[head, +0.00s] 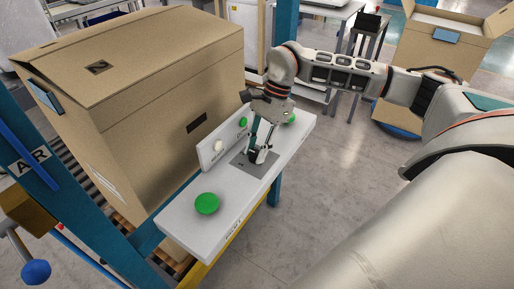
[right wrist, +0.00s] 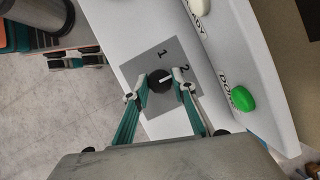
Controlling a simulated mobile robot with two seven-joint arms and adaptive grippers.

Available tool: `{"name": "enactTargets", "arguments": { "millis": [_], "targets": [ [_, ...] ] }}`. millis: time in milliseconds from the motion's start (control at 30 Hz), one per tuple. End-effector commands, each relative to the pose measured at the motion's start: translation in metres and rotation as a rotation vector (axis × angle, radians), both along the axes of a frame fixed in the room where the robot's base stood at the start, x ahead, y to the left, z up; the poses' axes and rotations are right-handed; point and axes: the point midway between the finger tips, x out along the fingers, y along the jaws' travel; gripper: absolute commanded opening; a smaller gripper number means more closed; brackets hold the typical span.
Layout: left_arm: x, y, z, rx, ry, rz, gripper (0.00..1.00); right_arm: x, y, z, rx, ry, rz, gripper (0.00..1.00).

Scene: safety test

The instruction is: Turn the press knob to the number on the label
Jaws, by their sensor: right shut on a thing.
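The press knob (right wrist: 160,81) is a round black knob with a white pointer line, set on a grey plate (right wrist: 150,64) marked 1 and 2. The pointer line slants to the right in the right wrist view, toward the side of the 2. My right gripper (head: 259,156) reaches down onto the plate on the white console (head: 180,231). In the right wrist view its fingers (right wrist: 156,86) sit on either side of the knob, shut on it. Small dark lettering on the console's front edge (head: 233,229) is too small to read surely. My left gripper is out of view.
A green button (head: 207,204) sits at the console's near end and another (head: 291,117) at its far end. The upright back panel (head: 218,146) carries a white and a green button. A big cardboard box (head: 150,90) stands close behind. Open floor lies right.

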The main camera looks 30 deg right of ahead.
Motion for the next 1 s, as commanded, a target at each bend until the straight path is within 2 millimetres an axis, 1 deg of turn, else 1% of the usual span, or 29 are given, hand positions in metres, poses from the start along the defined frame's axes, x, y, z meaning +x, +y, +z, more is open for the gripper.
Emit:
{"name": "enactTargets", "arguments": {
  "millis": [467,500,533,867,1000],
  "targets": [
    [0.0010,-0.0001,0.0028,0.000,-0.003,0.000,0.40,0.0007,0.0001,0.0009,0.000,-0.002,0.011,0.04],
    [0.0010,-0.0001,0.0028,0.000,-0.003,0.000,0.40,0.0007,0.0001,0.0009,0.000,-0.002,0.011,0.36],
    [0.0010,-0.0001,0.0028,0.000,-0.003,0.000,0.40,0.0007,0.0001,0.0009,0.000,-0.002,0.011,0.42],
    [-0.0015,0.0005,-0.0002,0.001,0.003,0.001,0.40,0.0003,-0.0004,0.0007,0.000,-0.001,0.010,0.42],
    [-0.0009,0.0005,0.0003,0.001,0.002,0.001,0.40,0.0013,-0.0039,0.0089,-0.001,-0.002,0.009,0.42]
  ]
}}
